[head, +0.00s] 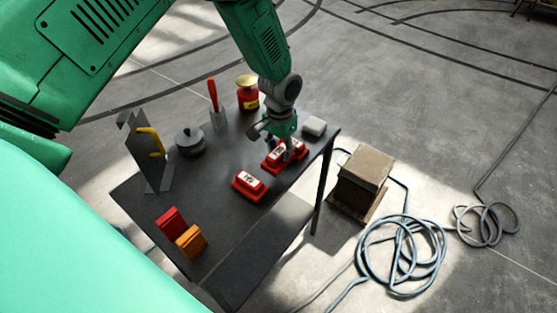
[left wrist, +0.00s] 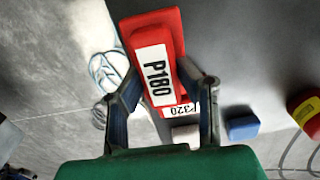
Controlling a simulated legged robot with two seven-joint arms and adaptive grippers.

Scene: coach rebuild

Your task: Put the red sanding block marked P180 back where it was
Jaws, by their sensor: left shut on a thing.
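My left gripper (head: 287,147) is shut on a red sanding block marked P180 (left wrist: 157,72). Its fingers lie on both sides of the block in the left wrist view (left wrist: 163,100). A second red block marked P320 (left wrist: 181,109) shows partly hidden behind the P180 block. In the head view the gripper and red blocks overlap near the table's right edge, and I cannot tell whether the held block touches the table. Another red block (head: 250,186) with a white label sits apart, nearer to me; its marking is unreadable. My right gripper is not in view.
The dark table (head: 205,220) also bears a white block (head: 314,126), a red and yellow can (head: 248,97), a grey pot (head: 190,142), and red (head: 171,221) and orange (head: 190,241) blocks. A blue block (left wrist: 243,127) shows in the wrist view. A box (head: 362,174) and coiled hose (head: 402,257) are on the floor.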

